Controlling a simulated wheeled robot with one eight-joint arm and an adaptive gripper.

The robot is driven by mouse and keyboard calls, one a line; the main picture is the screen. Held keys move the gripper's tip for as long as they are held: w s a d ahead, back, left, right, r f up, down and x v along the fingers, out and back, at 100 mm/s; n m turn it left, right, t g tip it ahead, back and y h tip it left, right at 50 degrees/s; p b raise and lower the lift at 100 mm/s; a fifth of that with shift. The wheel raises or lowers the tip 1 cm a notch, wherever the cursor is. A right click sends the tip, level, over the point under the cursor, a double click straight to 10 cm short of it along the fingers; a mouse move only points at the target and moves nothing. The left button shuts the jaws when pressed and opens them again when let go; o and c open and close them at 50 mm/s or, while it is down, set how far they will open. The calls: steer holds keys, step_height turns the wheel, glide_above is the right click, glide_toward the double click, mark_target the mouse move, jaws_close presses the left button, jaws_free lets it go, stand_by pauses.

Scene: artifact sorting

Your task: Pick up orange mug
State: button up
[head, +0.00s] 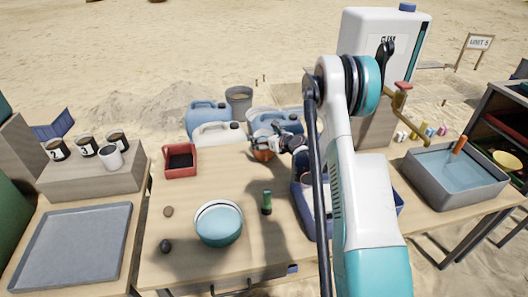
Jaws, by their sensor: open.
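An orange-brown mug (264,155) stands near the back of the middle table. My gripper (265,143) is over the mug, its open fingers at the mug's upper part. The fingers and wrist hide much of the mug, and whether they touch it is too small to tell.
Jerrycans, blue (208,117) and white (217,133), stand behind the table. A red bin (180,160) is left of the mug. A teal bowl (219,223) and a green bottle (267,202) stand in front. A blue crate (304,218) is partly behind my arm.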

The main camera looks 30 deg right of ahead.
steer(key=shift+r, duration=0.1)
steer(key=shift+c, duration=0.5)
steer(key=c, duration=1.2)
steer(key=shift+r, duration=0.1)
steer(key=shift+c, duration=0.2)
